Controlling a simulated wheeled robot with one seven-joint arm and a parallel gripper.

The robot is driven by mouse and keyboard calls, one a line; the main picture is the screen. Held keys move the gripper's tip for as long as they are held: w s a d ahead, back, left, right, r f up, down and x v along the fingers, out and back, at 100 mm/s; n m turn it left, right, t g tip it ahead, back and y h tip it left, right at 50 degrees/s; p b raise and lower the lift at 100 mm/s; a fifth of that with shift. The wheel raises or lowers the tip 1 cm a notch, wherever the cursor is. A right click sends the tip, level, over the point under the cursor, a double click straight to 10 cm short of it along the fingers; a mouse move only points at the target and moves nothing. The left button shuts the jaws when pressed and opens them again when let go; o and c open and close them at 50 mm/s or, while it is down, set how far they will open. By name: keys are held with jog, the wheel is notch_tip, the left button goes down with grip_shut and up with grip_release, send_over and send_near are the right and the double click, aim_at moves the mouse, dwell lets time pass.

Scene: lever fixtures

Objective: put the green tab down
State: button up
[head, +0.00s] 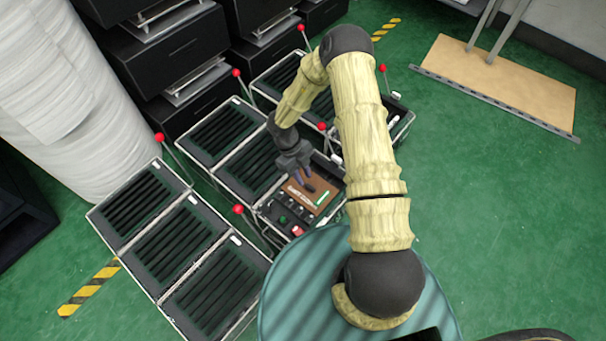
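A small bright green strip (322,198), which looks like the green tab, shows on a brown panel (299,193) in the control box at the centre of the head view. It is too small to tell whether it is raised or lowered. My gripper (308,186) is dark and points down over the brown panel, just up and left of the green strip. I see no clear contact between them. The gap between my fingertips is too small to make out. A round green button (283,219) sits lower left on the same box.
Red-knobbed levers stand around the box, including one (238,209) to its left and one (322,126) behind it. Slatted black cases (195,250) lie to the left. A teal round surface (340,290) is in front.

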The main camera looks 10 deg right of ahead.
jog(key=w+r+n+t+y, duration=0.1)
jog(key=w+r+n+t, duration=0.35)
jog(key=r+n, duration=0.45)
jog(key=w+r+n+t+y, duration=0.1)
jog(key=w+r+n+t, duration=0.4)
jog(key=r, duration=0.7)
jog(key=s+d+r+n+g, duration=0.1)
jog(key=s+r+n, duration=0.4)
jog(key=s, duration=0.5)
jog(key=s+d+r+n+g, duration=0.1)
jog(key=s+r+n+g, duration=0.1)
jog(key=s+r+n, duration=0.3)
jog(key=s+n, duration=0.4)
jog(key=s, duration=0.2)
jog(key=shift+d+n+y, duration=0.3)
jog(key=shift+d+n, duration=0.05)
jog(key=shift+n, duration=0.05)
